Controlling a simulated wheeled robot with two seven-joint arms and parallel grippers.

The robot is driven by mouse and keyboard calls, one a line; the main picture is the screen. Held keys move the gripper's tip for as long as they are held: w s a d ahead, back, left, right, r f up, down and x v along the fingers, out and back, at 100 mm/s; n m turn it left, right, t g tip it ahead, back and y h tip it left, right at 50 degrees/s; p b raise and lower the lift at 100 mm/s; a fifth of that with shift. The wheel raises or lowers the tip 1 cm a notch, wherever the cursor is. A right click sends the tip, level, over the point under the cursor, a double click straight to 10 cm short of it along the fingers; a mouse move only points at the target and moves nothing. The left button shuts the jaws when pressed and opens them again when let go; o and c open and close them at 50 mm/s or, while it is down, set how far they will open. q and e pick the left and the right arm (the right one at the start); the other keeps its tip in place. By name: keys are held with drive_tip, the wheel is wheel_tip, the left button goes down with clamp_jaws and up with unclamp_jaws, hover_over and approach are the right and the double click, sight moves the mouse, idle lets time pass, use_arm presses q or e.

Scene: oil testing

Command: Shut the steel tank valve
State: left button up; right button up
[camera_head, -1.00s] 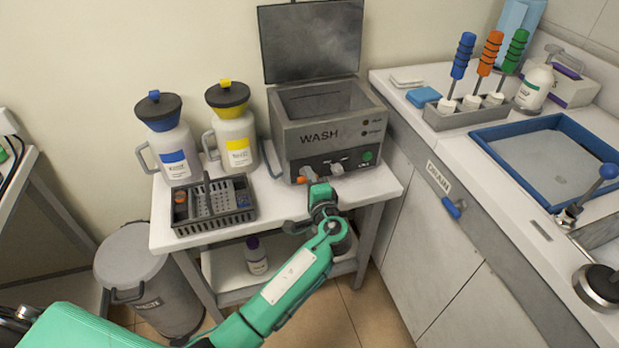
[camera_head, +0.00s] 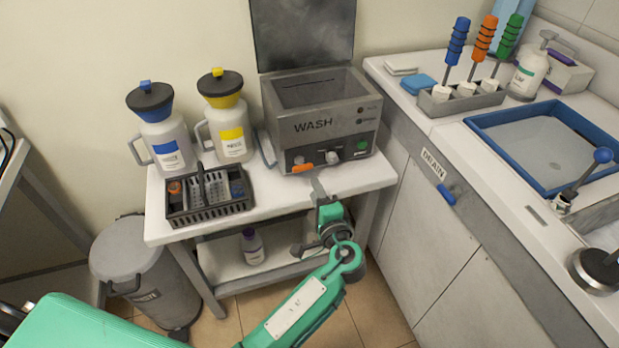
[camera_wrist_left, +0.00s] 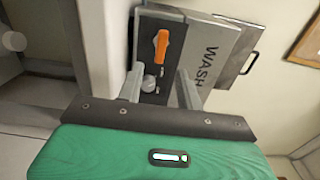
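The steel tank is a grey box marked WASH (camera_head: 318,105) with its lid raised, on a white table. Its valve shows as an orange lever (camera_head: 302,168) low on the front panel, at the left, lying about level. In the left wrist view the orange lever (camera_wrist_left: 161,46) is ahead of the fingers, lengthwise up the picture, with a grey knob (camera_wrist_left: 150,83) near it. My left gripper (camera_head: 317,182) is just in front of and below the panel. In the left wrist view its fingers are apart with nothing held between them. My right gripper is not in view.
A dark basket (camera_head: 209,212) and two jugs, blue-labelled (camera_head: 168,150) and yellow-labelled (camera_head: 232,140), stand left of the tank. A bottle (camera_head: 252,246) is on the lower shelf. A bin (camera_head: 130,265) stands at left. The counter with a blue drain handle (camera_head: 446,194) is at right.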

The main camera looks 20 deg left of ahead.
use_arm(q)
drive_tip(key=v, duration=0.4)
drive_tip(key=shift+s, duration=0.1)
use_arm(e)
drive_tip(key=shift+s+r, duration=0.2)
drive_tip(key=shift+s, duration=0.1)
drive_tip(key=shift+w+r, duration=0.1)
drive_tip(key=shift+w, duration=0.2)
